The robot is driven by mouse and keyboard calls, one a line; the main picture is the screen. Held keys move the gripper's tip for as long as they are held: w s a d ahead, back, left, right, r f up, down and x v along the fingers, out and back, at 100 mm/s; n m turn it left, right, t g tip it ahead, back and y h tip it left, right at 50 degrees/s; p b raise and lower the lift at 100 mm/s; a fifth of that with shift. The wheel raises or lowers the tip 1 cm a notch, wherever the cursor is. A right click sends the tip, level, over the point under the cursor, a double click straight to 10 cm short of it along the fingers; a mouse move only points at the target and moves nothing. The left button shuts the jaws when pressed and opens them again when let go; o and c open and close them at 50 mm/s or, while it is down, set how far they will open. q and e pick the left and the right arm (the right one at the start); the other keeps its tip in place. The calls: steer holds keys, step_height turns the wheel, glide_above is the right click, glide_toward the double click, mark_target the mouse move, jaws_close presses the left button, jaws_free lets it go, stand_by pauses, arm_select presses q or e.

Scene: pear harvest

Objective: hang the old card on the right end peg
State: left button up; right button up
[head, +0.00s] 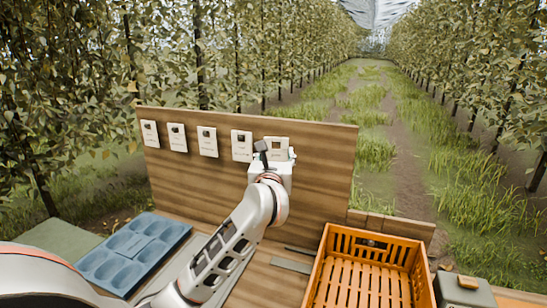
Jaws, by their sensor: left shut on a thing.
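A wooden board (320,170) stands upright at the back of the table with a row of white cards on its face. The leftmost card (150,134) and the others hang apart, one (241,146) just left of my gripper. My left gripper (265,152) is shut on a white card (279,145) at the right end of the row, close to the board. The gripper covers part of that card, and its peg is hidden. I cannot tell whether the card touches a peg. My right gripper is not in view.
A blue tray (133,246) with round hollows lies at the left beside a green mat (58,241). An orange slatted crate (325,262) stands at the right. A grey box (463,291) is at the lower right. The board right of my gripper is bare.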

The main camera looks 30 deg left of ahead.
arm_select(q)
steer(key=shift+w+a+f+b, duration=0.15)
steer(key=shift+w+a+b, duration=0.1)
steer(key=shift+w, duration=0.65)
steer(key=shift+w+a+f+b, duration=0.15)
steer(key=shift+w+b, duration=0.1)
steer(key=shift+w, duration=0.65)
steer(key=o, duration=1)
glide_toward(280, 153)
steer(key=shift+s+d+f, duration=0.1)
steer(key=shift+s, duration=0.2)
